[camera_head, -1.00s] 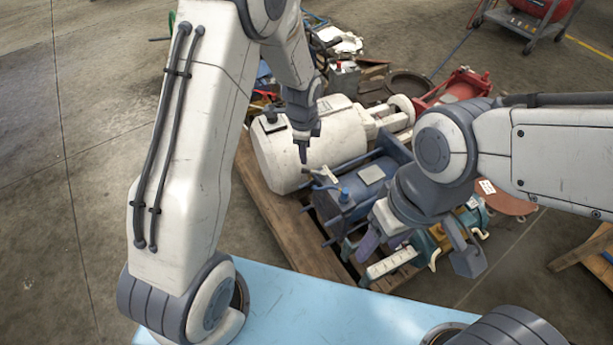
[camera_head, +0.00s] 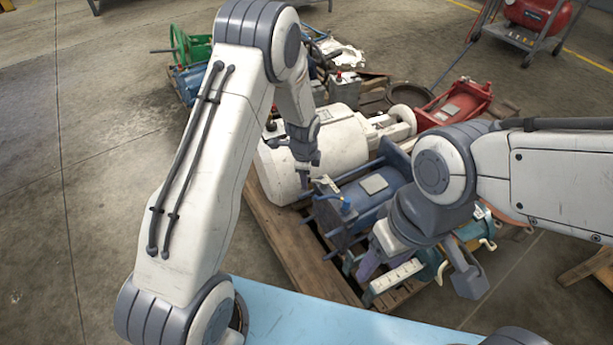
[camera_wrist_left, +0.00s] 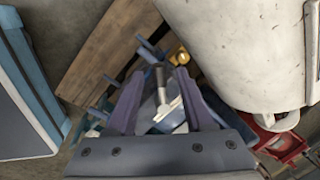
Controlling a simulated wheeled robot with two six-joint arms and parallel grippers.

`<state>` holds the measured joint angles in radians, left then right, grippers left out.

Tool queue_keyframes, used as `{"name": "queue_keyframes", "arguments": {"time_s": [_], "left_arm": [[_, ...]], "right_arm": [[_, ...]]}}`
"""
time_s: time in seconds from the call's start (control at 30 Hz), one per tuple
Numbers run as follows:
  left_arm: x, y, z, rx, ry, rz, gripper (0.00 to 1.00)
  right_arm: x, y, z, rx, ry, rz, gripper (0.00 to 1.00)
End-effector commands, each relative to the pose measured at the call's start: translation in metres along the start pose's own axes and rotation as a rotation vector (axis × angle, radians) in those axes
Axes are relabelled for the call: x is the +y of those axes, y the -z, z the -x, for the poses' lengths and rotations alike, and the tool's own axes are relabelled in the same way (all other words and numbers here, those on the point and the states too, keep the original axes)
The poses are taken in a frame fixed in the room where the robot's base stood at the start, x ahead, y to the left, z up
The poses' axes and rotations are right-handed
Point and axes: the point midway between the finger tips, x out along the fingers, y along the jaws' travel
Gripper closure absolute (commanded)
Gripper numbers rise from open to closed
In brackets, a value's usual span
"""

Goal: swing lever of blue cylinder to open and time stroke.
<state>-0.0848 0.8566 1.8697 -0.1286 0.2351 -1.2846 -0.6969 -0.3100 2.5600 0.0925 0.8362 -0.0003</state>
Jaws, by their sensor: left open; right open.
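The blue cylinder (camera_head: 368,212) lies on the wooden pallet in the head view, with a flat pale plate on its upper side. A pale lever (camera_head: 326,185) stands at its left end, near a small bright blue part. My left gripper (camera_head: 304,182) points down just left of the lever. In the left wrist view my left gripper (camera_wrist_left: 160,92) is open, and a grey rod with a pale base (camera_wrist_left: 163,108) shows between its fingers; contact cannot be told. My right gripper (camera_head: 420,272) is open above the pallet's front right, partly hiding the blue cylinder's near side.
A large white cylinder (camera_head: 335,145) lies directly behind the blue one. A pale blue surface (camera_head: 300,310) is in front. Bare floor is at the left.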

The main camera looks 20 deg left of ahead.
Motion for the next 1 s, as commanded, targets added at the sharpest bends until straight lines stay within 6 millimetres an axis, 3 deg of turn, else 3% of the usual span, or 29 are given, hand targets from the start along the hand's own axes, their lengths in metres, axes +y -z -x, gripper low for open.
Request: {"name": "queue_keyframes", "arguments": {"time_s": [0.03,0.07,0.17,0.2,1.0], "left_arm": [[0.0000,0.0000,0.0002,0.000,0.000,0.000,0.48],[0.0000,0.0000,0.0002,0.000,0.000,0.000,0.55],[0.0001,0.0001,0.0003,0.000,0.000,0.000,0.94],[0.0001,0.0001,0.0003,0.000,0.000,0.000,1.00],[0.0002,0.0002,0.0005,0.000,0.000,-0.001,1.00]], "right_arm": [[0.0000,0.0000,0.0001,0.000,0.000,0.000,0.41],[0.0000,0.0000,0.0001,0.000,0.000,0.000,0.41],[0.0000,0.0000,0.0001,0.000,0.000,0.000,0.41],[0.0000,0.0000,0.0001,0.000,0.000,0.000,0.41],[0.0000,0.0000,0.0001,0.000,0.000,0.000,0.41]]}}
